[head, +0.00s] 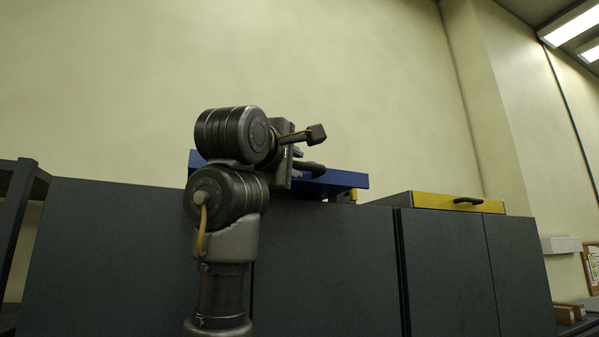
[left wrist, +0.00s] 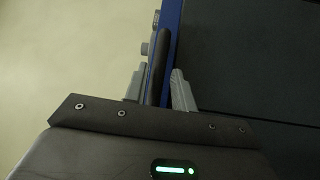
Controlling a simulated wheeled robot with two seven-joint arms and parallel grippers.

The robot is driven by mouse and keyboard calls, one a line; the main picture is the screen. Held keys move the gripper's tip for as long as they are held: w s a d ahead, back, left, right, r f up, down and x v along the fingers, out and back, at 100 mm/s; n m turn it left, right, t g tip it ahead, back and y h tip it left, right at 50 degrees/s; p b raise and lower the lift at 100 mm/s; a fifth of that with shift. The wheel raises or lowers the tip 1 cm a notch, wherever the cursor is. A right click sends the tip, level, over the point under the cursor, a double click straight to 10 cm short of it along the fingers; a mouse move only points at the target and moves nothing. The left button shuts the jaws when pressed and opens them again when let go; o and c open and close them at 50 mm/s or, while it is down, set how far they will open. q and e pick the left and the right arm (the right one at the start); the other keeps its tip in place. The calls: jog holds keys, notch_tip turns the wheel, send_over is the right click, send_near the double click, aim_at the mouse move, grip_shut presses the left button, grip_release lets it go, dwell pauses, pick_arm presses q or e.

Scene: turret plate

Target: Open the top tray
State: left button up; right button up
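A blue tray (head: 345,180) sits at the top of the grey cabinets, mostly behind my left arm in the head view. Its dark bar handle (left wrist: 159,65) shows in the left wrist view, beside the blue front edge (left wrist: 172,22). How far the tray stands out cannot be told. My right gripper is out of view.
A yellow tray (head: 430,201) with a dark handle (head: 468,201) tops the cabinet (head: 450,265) to the right. Grey cabinet fronts (head: 110,250) fill the lower view. A dark rack (head: 14,215) stands at the far left. The wall above is bare.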

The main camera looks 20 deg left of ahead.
pick_arm(q)
jog(key=s+f+b, duration=0.1)
jog(key=s+b, duration=0.2)
jog(key=s, duration=0.5)
jog(key=shift+a, duration=0.15)
